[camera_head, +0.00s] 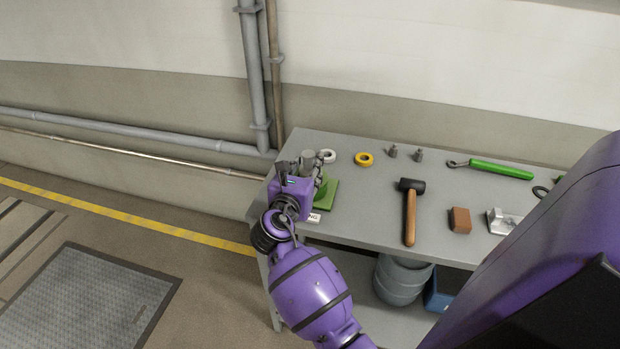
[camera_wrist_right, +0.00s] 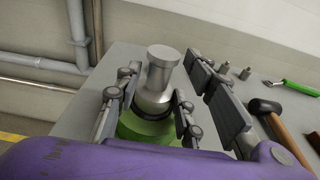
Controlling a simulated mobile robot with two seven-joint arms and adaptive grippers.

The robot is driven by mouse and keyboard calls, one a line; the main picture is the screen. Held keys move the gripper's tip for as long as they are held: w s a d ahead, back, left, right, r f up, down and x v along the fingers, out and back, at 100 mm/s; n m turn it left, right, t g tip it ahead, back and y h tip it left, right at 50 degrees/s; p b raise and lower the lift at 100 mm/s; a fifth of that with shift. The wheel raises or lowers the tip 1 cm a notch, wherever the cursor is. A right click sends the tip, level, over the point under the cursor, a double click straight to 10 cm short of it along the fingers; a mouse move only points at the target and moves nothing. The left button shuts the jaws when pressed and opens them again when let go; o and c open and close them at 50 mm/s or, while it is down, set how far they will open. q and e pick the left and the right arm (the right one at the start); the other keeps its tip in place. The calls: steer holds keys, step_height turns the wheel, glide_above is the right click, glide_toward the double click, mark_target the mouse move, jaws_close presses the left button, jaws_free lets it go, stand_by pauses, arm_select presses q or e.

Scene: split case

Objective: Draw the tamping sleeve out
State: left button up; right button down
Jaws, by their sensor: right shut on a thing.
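The tamping sleeve looks to be the silver metal cylinder with a wider, flat top (camera_wrist_right: 161,74). It stands upright in a green base (camera_wrist_right: 143,128), and its lower end is hidden there. In the head view the green base (camera_head: 328,192) is at the left end of the table, and the grey cylinder top (camera_head: 308,156) shows above my gripper. My right gripper (camera_head: 302,168) is shut on the sleeve, with its fingers (camera_wrist_right: 150,103) on both sides of the cylinder just above the green base. My left gripper is in neither view.
The grey table (camera_head: 375,215) also holds a white ring (camera_head: 327,156), a yellow ring (camera_head: 364,159), two small grey pieces, a hammer (camera_head: 410,215), a brown block (camera_head: 460,220), a metal piece (camera_head: 501,221) and a green-handled tool (camera_head: 500,169). Pipes (camera_head: 255,75) run along the wall behind.

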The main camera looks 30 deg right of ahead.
mark_target(306, 173)
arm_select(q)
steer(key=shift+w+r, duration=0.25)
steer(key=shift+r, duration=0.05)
arm_select(e)
steer(key=shift+w+a+r, duration=0.15)
steer(key=shift+w+a, duration=0.05)
steer(key=shift+a, duration=0.05)
stand_by(0.7)
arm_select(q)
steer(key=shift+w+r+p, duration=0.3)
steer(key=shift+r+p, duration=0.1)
arm_select(e)
steer(key=shift+s+d, duration=0.1)
steer(key=shift+d, duration=0.05)
stand_by(1.4)
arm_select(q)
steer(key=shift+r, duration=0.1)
arm_select(e)
steer(key=shift+r, duration=0.2)
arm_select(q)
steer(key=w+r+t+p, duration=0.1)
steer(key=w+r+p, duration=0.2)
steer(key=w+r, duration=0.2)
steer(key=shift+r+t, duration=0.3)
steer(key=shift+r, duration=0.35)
arm_select(e)
steer(key=shift+r, duration=2)
